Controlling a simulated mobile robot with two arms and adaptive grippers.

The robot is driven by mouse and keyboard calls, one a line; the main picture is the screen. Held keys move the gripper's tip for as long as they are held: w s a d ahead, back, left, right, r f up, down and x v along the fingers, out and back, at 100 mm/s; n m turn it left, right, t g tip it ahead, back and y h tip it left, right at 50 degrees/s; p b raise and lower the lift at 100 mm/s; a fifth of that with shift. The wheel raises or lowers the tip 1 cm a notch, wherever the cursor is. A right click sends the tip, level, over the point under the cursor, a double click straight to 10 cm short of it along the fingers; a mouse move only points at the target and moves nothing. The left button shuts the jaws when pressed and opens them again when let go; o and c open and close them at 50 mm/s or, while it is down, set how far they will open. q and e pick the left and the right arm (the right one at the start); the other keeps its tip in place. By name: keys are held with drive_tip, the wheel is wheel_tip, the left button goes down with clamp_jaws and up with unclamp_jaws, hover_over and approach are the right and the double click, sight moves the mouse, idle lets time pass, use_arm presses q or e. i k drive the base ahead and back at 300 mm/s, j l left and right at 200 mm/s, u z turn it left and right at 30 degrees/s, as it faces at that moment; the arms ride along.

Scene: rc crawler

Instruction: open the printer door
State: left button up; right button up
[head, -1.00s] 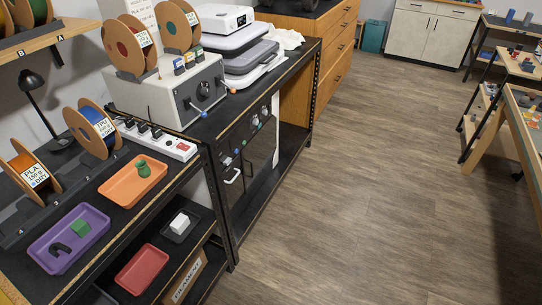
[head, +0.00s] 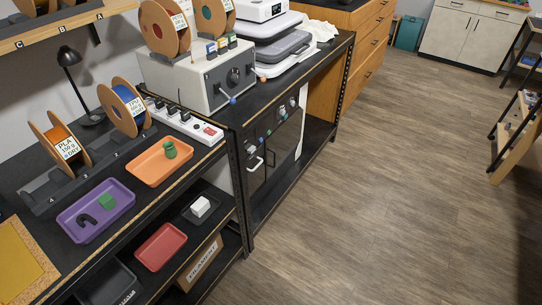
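No machine in the head view is plainly marked as the printer, so I cannot tell for sure which door is meant. A dark cabinet front (head: 277,150) stands under the middle workbench, with a white handle (head: 256,163) at its left and several small knobs above; it appears closed. A grey box (head: 205,82) with a black dial stands on the bench above it. A white and grey stacked machine (head: 272,42) stands behind that box. Neither of my grippers is in view.
The near left shelf holds an orange tray (head: 160,163), a purple tray (head: 96,211) and filament spools (head: 124,108). A red tray (head: 161,247) sits on its lower shelf. Wooden drawers (head: 367,50) stand beyond the bench. The wood floor (head: 400,170) is clear; a rack edges the right.

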sight(281, 144)
drive_tip(key=i+l+u, duration=0.15)
drive_tip(key=u, duration=0.3)
drive_tip(key=i+l+u, duration=0.15)
drive_tip(key=l+u, duration=0.15)
drive_tip(key=u, duration=0.15)
